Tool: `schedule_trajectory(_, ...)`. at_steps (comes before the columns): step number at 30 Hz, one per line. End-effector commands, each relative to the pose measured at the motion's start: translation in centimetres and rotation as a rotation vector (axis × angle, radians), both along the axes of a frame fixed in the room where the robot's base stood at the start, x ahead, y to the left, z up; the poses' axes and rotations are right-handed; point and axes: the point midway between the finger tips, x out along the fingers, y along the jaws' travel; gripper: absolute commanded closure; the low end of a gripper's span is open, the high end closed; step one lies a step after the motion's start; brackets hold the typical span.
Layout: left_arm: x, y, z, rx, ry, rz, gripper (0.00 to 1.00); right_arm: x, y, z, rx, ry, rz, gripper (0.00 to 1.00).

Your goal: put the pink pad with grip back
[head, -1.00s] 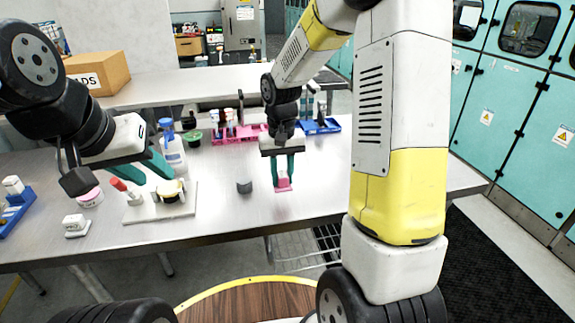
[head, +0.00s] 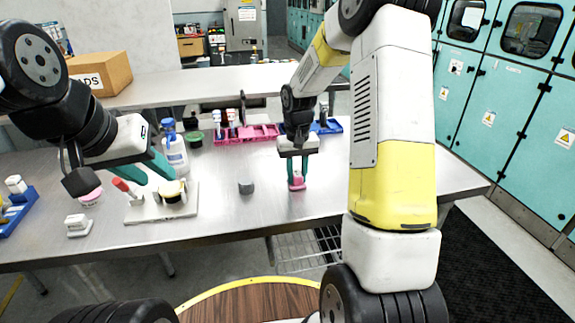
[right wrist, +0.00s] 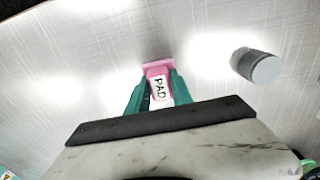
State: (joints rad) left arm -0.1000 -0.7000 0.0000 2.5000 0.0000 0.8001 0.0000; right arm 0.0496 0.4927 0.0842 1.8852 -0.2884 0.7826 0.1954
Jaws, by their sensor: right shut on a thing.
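The pink pad with grip (head: 296,184) is held upright between the teal fingers of my right gripper (head: 297,178), over the table's right-centre part. In the right wrist view the pink pad (right wrist: 157,68) shows a white "PAD" label, with a finger on each side. I cannot tell whether its base touches the table. My left gripper (head: 146,170) has its teal fingers apart, empty, above the white board with the red-capped item and yellow jar.
A grey cylinder (head: 246,187) stands left of the pad. A pink rack (head: 262,131) and blue rack (head: 328,127) stand behind. The white board (head: 150,210), a white bottle (head: 174,152) and a small white block (head: 77,226) are at left. The table's right side is clear.

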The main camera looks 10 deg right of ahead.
Motion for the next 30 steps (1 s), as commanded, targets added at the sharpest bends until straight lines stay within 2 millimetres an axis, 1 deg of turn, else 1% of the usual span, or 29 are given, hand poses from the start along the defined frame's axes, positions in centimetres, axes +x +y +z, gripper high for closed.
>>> schedule_trajectory(3, 0.0, 0.0, 0.0, 0.000, 0.000, 0.000, 0.64, 0.0, 0.0, -0.4, 0.000, 0.001, 0.000, 1.00)
schedule_trajectory(4, 0.0, 0.0, 0.0, 0.000, 0.000, 0.000, 0.64, 0.0, 0.0, -0.3, 0.000, 0.001, 0.000, 0.67)
schedule_trajectory(6, 0.0, 0.0, 0.0, 0.000, 0.000, 0.000, 0.64, 0.0, 0.0, -0.3, 0.000, 0.001, 0.000, 0.54)
schedule_trajectory(7, 0.0, 0.0, 0.0, 0.000, 0.000, 0.000, 0.64, 0.0, 0.0, -0.3, 0.000, 0.001, 0.000, 0.51)
schedule_trajectory(16, 0.0, 0.0, 0.0, 0.000, 0.000, 0.000, 0.64, 0.0, 0.0, -0.2, 0.000, 0.000, 0.000, 0.51)
schedule_trajectory(19, 0.0, 0.0, 0.0, 0.000, 0.000, 0.000, 0.64, 0.0, 0.0, 0.5, 0.000, -0.002, 0.000, 0.51)
schedule_trajectory(23, 0.0, 0.0, 0.0, 0.000, 0.000, 0.000, 0.64, 0.0, 0.0, 2.5, 0.000, -0.003, 0.000, 0.51)
schedule_trajectory(30, 0.0, 0.0, 0.0, 0.000, 0.000, 0.000, 0.64, 0.0, 0.0, 7.8, 0.000, -0.004, 0.000, 0.51)
